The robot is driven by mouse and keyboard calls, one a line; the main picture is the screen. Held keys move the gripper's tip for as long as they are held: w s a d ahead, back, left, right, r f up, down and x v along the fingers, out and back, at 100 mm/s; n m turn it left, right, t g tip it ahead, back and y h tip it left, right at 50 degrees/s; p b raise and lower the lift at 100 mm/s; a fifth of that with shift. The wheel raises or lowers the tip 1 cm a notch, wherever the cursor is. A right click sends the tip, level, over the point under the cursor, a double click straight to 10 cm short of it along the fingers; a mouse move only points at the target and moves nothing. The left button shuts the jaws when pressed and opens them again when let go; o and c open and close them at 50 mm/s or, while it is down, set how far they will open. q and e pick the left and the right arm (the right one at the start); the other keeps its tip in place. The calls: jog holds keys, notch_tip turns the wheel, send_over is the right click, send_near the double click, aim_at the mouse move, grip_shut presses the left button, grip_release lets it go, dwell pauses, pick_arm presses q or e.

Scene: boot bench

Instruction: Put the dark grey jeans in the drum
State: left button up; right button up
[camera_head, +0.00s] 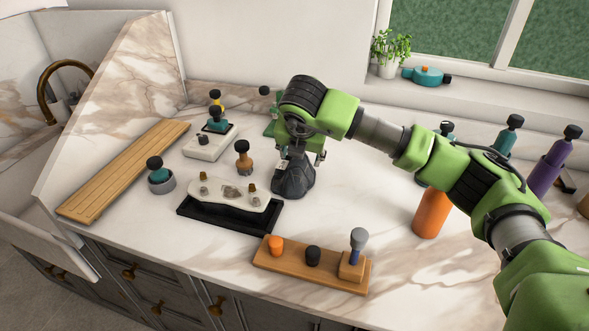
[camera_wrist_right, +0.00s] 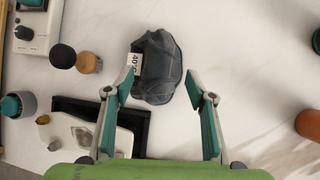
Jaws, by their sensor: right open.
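The dark grey jeans (camera_head: 293,180) are a crumpled bundle on the marble counter, right of the black tray. In the right wrist view the jeans (camera_wrist_right: 158,62) show a white tag marked "40°C". My right gripper (camera_head: 298,152) is above them, pointing down. In the right wrist view my right gripper (camera_wrist_right: 160,82) is open, its teal-padded fingers spread to either side of the bundle's near part; whether they touch it I cannot tell. I cannot make out a drum. My left gripper is not in view.
A black tray (camera_head: 215,217) holding a white board lies close left. A wooden board with knobs (camera_head: 312,268) sits in front. An orange bottle (camera_head: 431,212) and several other bottles stand right, near my arm. A slatted wooden board (camera_head: 125,170) lies left.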

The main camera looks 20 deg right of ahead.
aim_at(298, 161)
jog(key=shift+w+f+p, duration=0.2)
jog(key=shift+p, duration=0.1)
jog(key=x, duration=0.1)
jog(key=p+x, duration=0.1)
jog(key=x, duration=0.1)
jog(key=shift+w+a+f+p, duration=0.2)
jog(key=shift+f+p, duration=0.15)
jog(key=shift+p, duration=0.05)
jog(key=shift+w+f, duration=0.25)
jog(key=shift+f, duration=0.2)
grip_shut()
jog(key=shift+w+d+r, duration=0.1)
